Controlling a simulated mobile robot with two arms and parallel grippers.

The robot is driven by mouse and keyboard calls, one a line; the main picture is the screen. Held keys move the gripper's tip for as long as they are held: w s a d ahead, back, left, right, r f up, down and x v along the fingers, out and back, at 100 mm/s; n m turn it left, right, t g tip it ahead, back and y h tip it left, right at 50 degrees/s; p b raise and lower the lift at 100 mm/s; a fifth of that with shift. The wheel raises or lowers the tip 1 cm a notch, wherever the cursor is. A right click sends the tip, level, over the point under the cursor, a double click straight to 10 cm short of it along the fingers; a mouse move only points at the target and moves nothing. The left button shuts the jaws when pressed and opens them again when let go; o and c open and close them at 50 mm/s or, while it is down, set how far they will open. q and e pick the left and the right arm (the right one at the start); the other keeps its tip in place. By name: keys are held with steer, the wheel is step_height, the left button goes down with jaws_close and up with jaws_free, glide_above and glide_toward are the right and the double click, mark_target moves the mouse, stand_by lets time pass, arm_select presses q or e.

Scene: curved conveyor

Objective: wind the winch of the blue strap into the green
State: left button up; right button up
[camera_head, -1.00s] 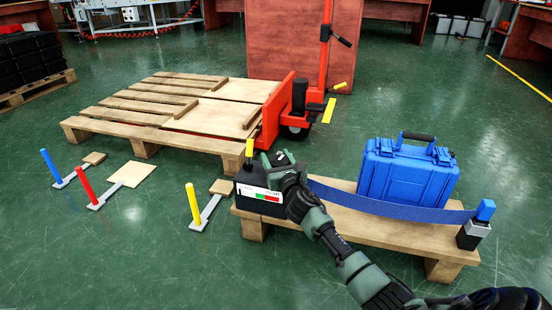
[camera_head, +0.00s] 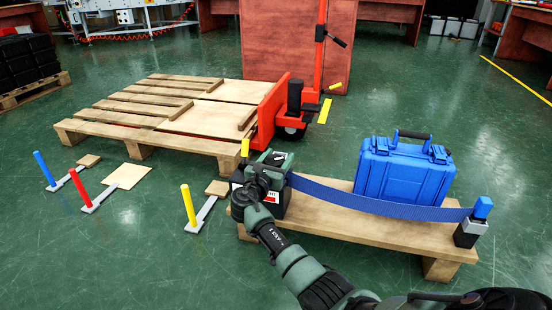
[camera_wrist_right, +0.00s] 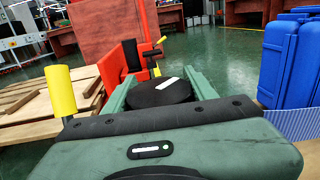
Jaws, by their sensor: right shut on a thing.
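The winch (camera_head: 281,208) is a black box at the left end of a low wooden bench, with a yellow-topped handle (camera_head: 245,147) standing at its left. The blue strap (camera_head: 385,207) runs from it, sagging, to a post with a blue cap (camera_head: 482,208). My right gripper (camera_head: 272,158) is over the winch. In the right wrist view its green fingers are shut on the black round knob (camera_wrist_right: 160,92), which bears a white mark. My arm hides most of the winch's coloured gauge; a red part (camera_head: 271,196) shows, its reading cannot be told. My left gripper is not in view.
A blue case (camera_head: 405,175) stands on the wooden bench (camera_head: 400,235) behind the strap. A wooden pallet (camera_head: 140,133) and red pallet truck (camera_head: 270,110) are behind.

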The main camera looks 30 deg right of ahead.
steer(key=shift+s+d+f+m+g+h+b, duration=0.1)
steer(key=shift+s+m+g+h+b, duration=0.1)
steer(key=shift+m+g+h+b, duration=0.65)
steer(key=shift+s+d+m+g+h+b, duration=0.1)
steer(key=shift+s+m+g+h+b, duration=0.2)
steer(key=shift+m+g, duration=1)
steer(key=shift+n+g, duration=0.25)
steer(key=shift+g, duration=0.3)
steer(key=o, duration=1.4)
steer(key=shift+c, duration=0.2)
